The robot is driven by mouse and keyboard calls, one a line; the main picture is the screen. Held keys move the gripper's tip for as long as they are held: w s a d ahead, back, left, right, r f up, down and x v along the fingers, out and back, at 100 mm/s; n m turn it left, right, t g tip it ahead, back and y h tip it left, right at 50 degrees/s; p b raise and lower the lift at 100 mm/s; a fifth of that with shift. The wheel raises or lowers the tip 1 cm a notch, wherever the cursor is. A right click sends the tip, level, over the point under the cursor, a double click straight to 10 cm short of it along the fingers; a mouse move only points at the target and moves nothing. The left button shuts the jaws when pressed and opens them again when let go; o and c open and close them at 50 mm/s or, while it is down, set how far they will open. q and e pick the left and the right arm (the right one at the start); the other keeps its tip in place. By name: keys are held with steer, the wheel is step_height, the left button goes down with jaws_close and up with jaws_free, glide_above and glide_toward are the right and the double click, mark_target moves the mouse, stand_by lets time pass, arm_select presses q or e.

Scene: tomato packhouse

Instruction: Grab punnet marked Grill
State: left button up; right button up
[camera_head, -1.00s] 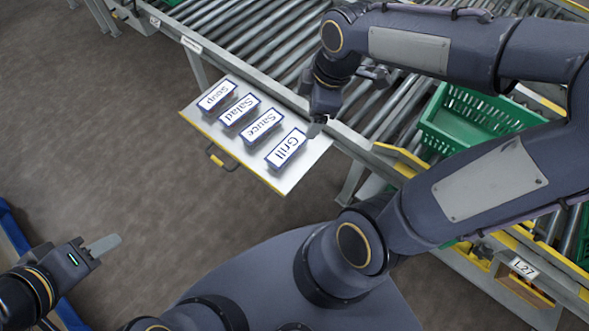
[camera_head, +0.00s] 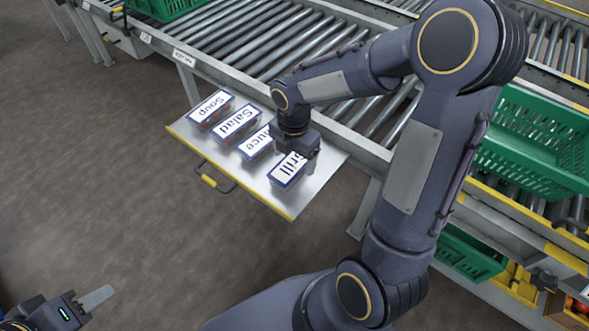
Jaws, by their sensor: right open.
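The punnet marked Grill (camera_head: 287,171) sits on the metal shelf (camera_head: 318,189), the nearest and rightmost in a row of labelled punnets. My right gripper (camera_head: 296,158) is above and against its far side, partly covering its label; its fingers are largely hidden, and it is open. The punnet marked Sauce (camera_head: 255,146) is beside it, partly covered by my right wrist. The Salad punnet (camera_head: 236,124) and Soup punnet (camera_head: 211,108) stand further left. My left gripper (camera_head: 95,299) is at the lower left, far from the shelf; one finger shows, so its opening is unclear.
A roller conveyor (camera_head: 235,55) runs behind the shelf. Green crates stand at the right (camera_head: 535,135) and at the top left (camera_head: 160,8). The shelf has a yellow front edge and a handle (camera_head: 209,181). The floor at left is clear.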

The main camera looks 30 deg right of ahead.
mark_target(295, 162)
step_height(295, 162, down, 4)
steer(key=shift+r+b, duration=0.25)
steer(key=shift+b, duration=0.35)
steer(key=shift+d+r, duration=0.1)
steer(key=c, duration=1.1)
